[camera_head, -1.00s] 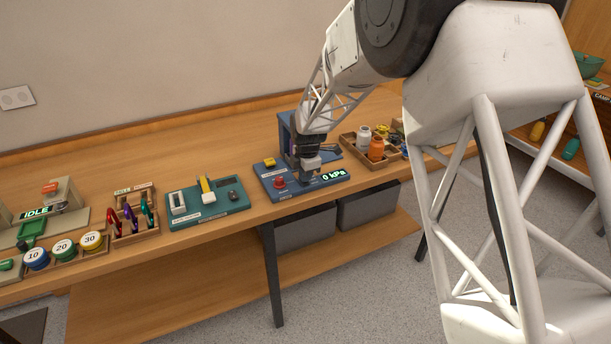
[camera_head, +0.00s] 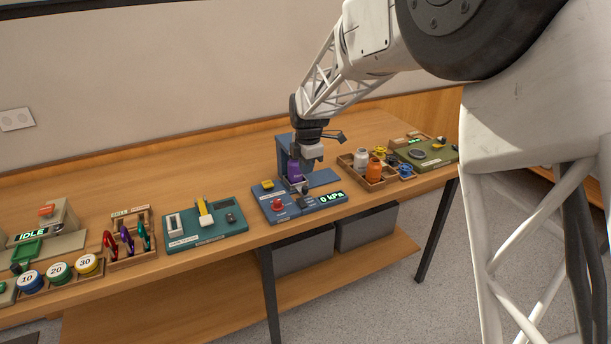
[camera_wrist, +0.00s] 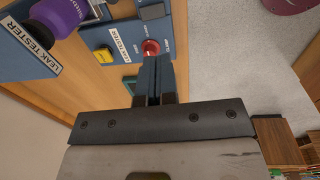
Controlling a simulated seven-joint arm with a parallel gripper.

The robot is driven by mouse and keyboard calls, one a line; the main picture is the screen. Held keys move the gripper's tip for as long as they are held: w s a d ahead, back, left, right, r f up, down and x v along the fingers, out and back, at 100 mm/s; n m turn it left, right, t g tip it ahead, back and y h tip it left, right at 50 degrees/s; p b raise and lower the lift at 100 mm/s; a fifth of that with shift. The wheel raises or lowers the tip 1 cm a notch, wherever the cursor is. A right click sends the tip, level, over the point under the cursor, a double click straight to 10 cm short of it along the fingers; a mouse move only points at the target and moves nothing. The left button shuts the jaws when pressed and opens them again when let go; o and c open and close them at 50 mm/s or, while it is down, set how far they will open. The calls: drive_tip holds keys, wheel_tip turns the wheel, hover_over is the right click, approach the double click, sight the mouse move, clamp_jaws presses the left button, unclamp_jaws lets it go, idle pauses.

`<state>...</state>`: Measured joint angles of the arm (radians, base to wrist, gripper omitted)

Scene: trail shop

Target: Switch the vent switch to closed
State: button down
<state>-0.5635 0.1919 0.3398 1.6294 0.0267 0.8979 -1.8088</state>
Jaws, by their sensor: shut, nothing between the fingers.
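The blue leak tester panel (camera_head: 269,212) stands on the bench, with a red knob (camera_head: 277,204), a yellow button (camera_head: 267,184) and a 0 kPa display (camera_head: 332,197). A small dark switch (camera_head: 304,203) between knob and display is probably the vent switch; its setting is too small to read. It probably shows as the grey piece (camera_wrist: 152,12) at the top of the wrist view. My gripper (camera_wrist: 156,62) is shut and empty above the panel, its tips appearing just below the red knob in that view. A purple bottle (camera_head: 293,172) stands at the tester, partly hidden.
A teal device (camera_head: 180,240) lies left of the tester. A wooden tray (camera_head: 350,172) with white and orange bottles is to the right, and a green device (camera_head: 440,158) beyond it. Bare bench (camera_head: 200,165) lies behind.

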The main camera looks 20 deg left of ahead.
sight(300, 200)
drive_tip(key=shift+r, duration=0.4)
drive_tip(key=shift+w+a+r+t, duration=0.15)
drive_tip(key=shift+w+a+t, duration=0.15)
drive_tip(key=shift+a, duration=0.25)
idle(0.4)
drive_tip(key=f, duration=0.4)
drive_tip(key=w+a+f, duration=0.1)
drive_tip(key=f, duration=0.8)
drive_tip(key=shift+w+a+f, duration=0.25)
drive_tip(key=shift+w+f, duration=0.05)
drive_tip(key=shift+f, duration=0.1)
drive_tip(key=shift+f, duration=0.25)
